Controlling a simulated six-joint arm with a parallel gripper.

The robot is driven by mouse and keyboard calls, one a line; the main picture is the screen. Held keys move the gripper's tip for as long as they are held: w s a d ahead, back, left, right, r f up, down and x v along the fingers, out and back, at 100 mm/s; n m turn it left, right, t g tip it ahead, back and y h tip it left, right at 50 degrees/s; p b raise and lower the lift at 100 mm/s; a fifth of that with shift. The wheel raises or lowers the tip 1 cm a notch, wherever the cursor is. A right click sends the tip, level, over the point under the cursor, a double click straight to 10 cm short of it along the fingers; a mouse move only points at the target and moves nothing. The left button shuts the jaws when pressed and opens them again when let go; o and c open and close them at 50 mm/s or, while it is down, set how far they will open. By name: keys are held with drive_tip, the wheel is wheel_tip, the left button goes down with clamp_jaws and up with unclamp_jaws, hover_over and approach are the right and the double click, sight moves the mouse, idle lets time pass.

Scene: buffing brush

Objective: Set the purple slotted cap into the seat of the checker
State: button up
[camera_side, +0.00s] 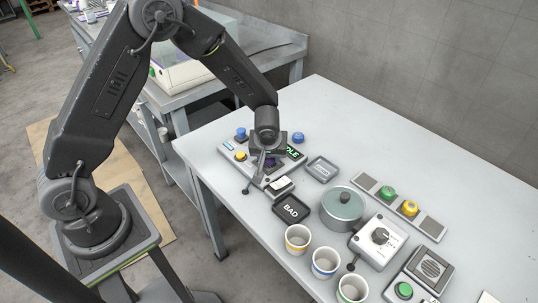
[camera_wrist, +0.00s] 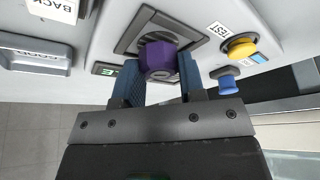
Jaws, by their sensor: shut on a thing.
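The purple slotted cap (camera_wrist: 158,60) is between the blue fingers of my gripper (camera_wrist: 160,78) in the wrist view, and they are shut on it. The checker (camera_side: 228,160) is a pale panel with a yellow button (camera_wrist: 240,46) and a lit green display (camera_side: 293,152). Its square, dark-framed seat (camera_wrist: 143,18) shows just beyond the cap. The cap overlaps the seat in the picture; I cannot tell whether it touches it. In the side view my gripper (camera_side: 267,160) is low over the checker, and the cap is mostly hidden.
A black BAD tray (camera_side: 291,208) and a grey tray (camera_side: 322,168) lie beside the checker. A lidded pot (camera_side: 343,207), several cups (camera_side: 298,238) and a dial box (camera_side: 378,241) stand nearer the front right.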

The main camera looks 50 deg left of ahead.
drive_tip(key=shift+f, duration=0.25)
drive_tip(key=shift+f, duration=0.65)
drive_tip(key=o, duration=0.8)
drive_tip(key=shift+s+a, duration=0.1)
drive_tip(key=shift+o, duration=0.2)
drive_tip(key=shift+r, duration=0.3)
drive_tip(key=shift+o, duration=0.2)
drive_tip(key=v, duration=1.3)
drive_tip(key=s+r+m+t+h, duration=0.1)
drive_tip(key=s+r+m, duration=0.3)
drive_tip(key=s+r, duration=0.3)
drive_tip(key=s+r+m+t+h, duration=0.1)
drive_tip(key=s+r+m, duration=0.4)
drive_tip(key=s, duration=0.8)
drive_tip(key=shift+a+r+h, duration=0.25)
drive_tip(key=shift+r+h, duration=0.35)
drive_tip(key=shift+r, duration=1.05)
drive_tip(key=shift+s, duration=0.1)
